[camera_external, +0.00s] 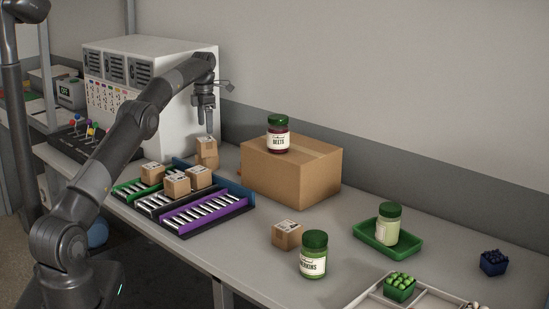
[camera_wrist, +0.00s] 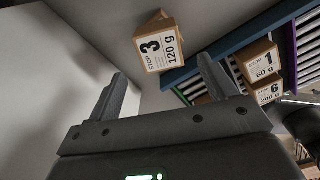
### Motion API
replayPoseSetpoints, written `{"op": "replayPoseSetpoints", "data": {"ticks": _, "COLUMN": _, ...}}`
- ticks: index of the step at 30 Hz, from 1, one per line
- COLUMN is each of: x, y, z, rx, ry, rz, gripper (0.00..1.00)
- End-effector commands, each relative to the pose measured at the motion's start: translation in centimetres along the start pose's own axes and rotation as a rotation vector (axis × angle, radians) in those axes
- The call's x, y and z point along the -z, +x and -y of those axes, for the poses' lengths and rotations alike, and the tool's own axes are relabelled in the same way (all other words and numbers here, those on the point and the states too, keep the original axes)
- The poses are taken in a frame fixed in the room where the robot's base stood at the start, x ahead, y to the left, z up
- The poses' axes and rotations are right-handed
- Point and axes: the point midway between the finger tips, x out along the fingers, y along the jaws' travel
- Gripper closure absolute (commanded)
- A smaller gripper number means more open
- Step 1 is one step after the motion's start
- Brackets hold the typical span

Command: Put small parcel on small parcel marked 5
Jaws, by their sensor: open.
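Two small brown parcels are stacked at the back of the table in the external view, the upper one (camera_external: 206,144) resting on the lower one (camera_external: 207,160). The wrist view shows a parcel labelled 3, 120 g (camera_wrist: 158,48), with part of another parcel (camera_wrist: 155,18) against it at an angle. My gripper (camera_external: 209,131) is just above the stack, pointing down. In the wrist view, its fingers (camera_wrist: 162,72) are apart and nothing is between them; the parcel labelled 3 lies beyond the tips. No label 5 is readable.
Parcels labelled 1 (camera_wrist: 259,62) and 6 (camera_wrist: 268,91) are on the roller racks. A purple rack (camera_external: 205,212) is in front. A large carton (camera_external: 290,170) bears a jar (camera_external: 278,135). Another parcel (camera_external: 287,236) stands beside a gherkins jar (camera_external: 313,258). A white cabinet (camera_external: 155,85) is behind my arm.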

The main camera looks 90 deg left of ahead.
Motion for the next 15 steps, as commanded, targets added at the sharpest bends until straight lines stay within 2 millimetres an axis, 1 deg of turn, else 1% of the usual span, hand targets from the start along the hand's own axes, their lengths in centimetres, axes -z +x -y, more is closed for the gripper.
{"op": "replayPoseSetpoints", "data": {"ticks": 11, "x": -0.1, "y": -0.5, "z": 0.2, "rx": 0.0, "ry": 0.006, "rz": 0.0, "gripper": 0.22}}
{"op": "replayPoseSetpoints", "data": {"ticks": 14, "x": -0.9, "y": -1.5, "z": 1.5, "rx": -0.005, "ry": 0.059, "rz": 0.007, "gripper": 0.22}}
{"op": "replayPoseSetpoints", "data": {"ticks": 15, "x": -1.4, "y": -2.3, "z": 2.5, "rx": -0.01, "ry": 0.098, "rz": 0.012, "gripper": 0.22}}
